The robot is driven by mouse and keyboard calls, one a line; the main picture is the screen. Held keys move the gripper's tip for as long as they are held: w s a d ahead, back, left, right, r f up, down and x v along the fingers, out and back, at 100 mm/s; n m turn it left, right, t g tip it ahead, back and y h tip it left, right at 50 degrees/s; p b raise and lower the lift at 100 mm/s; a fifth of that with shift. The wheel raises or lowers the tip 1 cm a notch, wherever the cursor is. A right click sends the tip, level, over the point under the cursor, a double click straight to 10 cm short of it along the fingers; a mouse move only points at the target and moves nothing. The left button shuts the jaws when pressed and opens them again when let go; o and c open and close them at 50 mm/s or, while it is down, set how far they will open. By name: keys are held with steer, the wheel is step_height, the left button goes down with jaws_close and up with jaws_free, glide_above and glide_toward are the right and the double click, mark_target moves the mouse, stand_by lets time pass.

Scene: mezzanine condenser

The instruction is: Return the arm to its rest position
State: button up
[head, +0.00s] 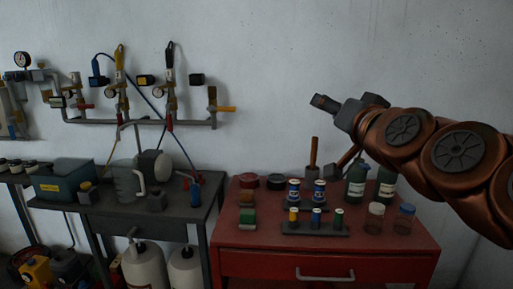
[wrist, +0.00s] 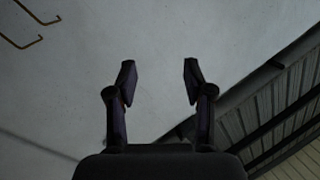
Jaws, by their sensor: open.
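My arm reaches in from the right in the head view, raised above the red cabinet (head: 330,262). Its end, with my gripper (head: 324,103), points left and a little up in front of the bare wall; the fingers are too small to make out there. In the wrist view my gripper (wrist: 159,78) shows two dark fingers spread apart with nothing between them. Behind them are the pale wall and a slatted ceiling.
Below the arm, the cabinet top holds green bottles (head: 357,181), small jars (head: 375,216), spools (head: 293,190) and a rack (head: 315,229). A dark bench (head: 140,212) stands left, under wall pipes with gauges (head: 140,122). The wall between pipes and arm is clear.

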steer(key=s+a+f+n+g+p, duration=0.1)
steer(key=s+a+f+g, duration=0.15)
steer(key=f, duration=0.55)
steer(key=s+a+f+n+g, duration=0.1)
steer(key=s+f+n+g, duration=0.1)
steer(key=s+f+g, duration=0.35)
steer(key=s+a+f+n+g+p, duration=0.1)
steer(key=s+a+f+g, duration=0.1)
steer(key=f, duration=0.7)
steer(key=s+d+f+g+h, duration=0.1)
steer(key=s+d+f+g, duration=0.1)
steer(key=s, duration=0.5)
steer(key=s+d+f+g+h+p, duration=0.1)
steer(key=s+d+f+g, duration=0.2)
steer(key=s+f, duration=0.3)
steer(key=s+d+f+g+h+p, duration=0.1)
steer(key=s+d+f+g, duration=0.2)
steer(key=s, duration=0.6)
steer(key=shift+s+f+g+h, duration=0.2)
steer(key=shift+f+g+h, duration=0.2)
steer(key=shift+f+g, duration=0.5)
steer(key=shift+c, duration=0.9)
steer(key=shift+d+m, duration=0.1)
steer(key=shift+m, duration=0.2)
